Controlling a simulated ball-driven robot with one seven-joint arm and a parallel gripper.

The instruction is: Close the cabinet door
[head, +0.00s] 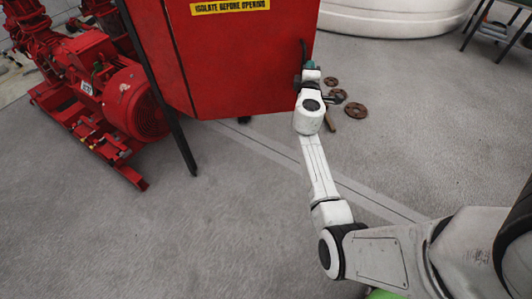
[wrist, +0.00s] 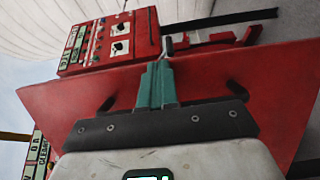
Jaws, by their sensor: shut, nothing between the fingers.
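The red cabinet (head: 150,30) stands at the top middle of the head view, its upper part cut off. Its broad red door panel (head: 245,65) bears a yellow "isolate before opening" label (head: 230,6). A dark handle (head: 303,52) shows near the panel's right edge. My gripper (head: 310,66) is at that right edge, close to the handle. In the wrist view, its teal fingers (wrist: 155,84) are together and empty, in front of a wide red panel (wrist: 60,98). Whether the fingertips touch the panel is unclear. How far the door stands open is hard to tell.
A red pump motor (head: 125,100) stands left of the cabinet, by a black post (head: 172,125). Rusty flanges (head: 355,110) lie on the floor at right. A white tank (head: 390,15) stands behind. A red control box (wrist: 110,42) shows beyond the panel. The grey floor in front is clear.

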